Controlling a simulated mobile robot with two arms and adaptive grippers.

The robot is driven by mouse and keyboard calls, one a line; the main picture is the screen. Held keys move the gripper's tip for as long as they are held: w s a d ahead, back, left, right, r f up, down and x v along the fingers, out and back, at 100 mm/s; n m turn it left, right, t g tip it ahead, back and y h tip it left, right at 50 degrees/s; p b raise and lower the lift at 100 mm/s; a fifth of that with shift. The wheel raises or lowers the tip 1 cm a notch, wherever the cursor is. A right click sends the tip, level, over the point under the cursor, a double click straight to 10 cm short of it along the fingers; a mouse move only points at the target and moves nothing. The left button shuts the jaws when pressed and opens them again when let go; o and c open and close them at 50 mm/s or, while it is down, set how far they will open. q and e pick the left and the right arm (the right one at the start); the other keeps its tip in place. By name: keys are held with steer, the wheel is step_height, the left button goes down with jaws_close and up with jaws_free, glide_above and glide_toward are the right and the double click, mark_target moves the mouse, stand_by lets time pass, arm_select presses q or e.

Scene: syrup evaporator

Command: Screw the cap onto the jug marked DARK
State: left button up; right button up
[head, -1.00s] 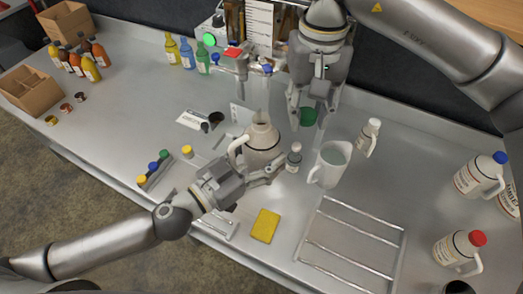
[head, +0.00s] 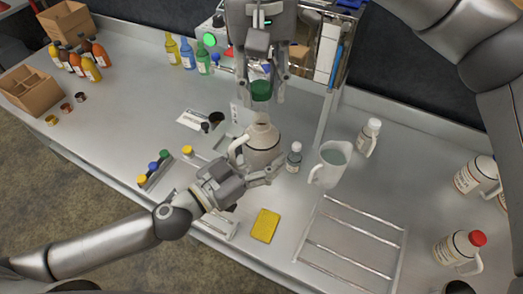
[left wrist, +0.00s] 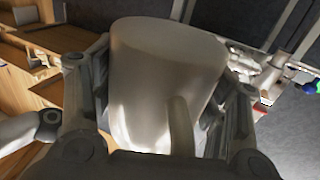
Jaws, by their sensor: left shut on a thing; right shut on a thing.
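A beige jug (head: 263,150) with an open neck and a side handle stands upright on the metal counter. No marking can be read on it from here. My left gripper (head: 258,174) is shut on its lower body. In the left wrist view the jug (left wrist: 165,75) fills the space between the fingers, its handle toward the camera. My right gripper (head: 261,97) is shut on a green cap (head: 261,91). The cap is above the jug's neck, roughly in line with it, with a small gap between them.
A yellow sponge (head: 265,225) and a wire rack (head: 350,245) lie in front. Red-capped jug (head: 458,248) stands at right.

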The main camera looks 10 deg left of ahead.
mark_target(262, 121)
arm_select(q)
steer(key=shift+r, duration=0.15)
arm_select(e)
steer(key=shift+f, duration=1.8)
steer(key=shift+s+d, duration=0.1)
steer(key=shift+f, duration=0.85)
steer(key=shift+f, duration=0.55)
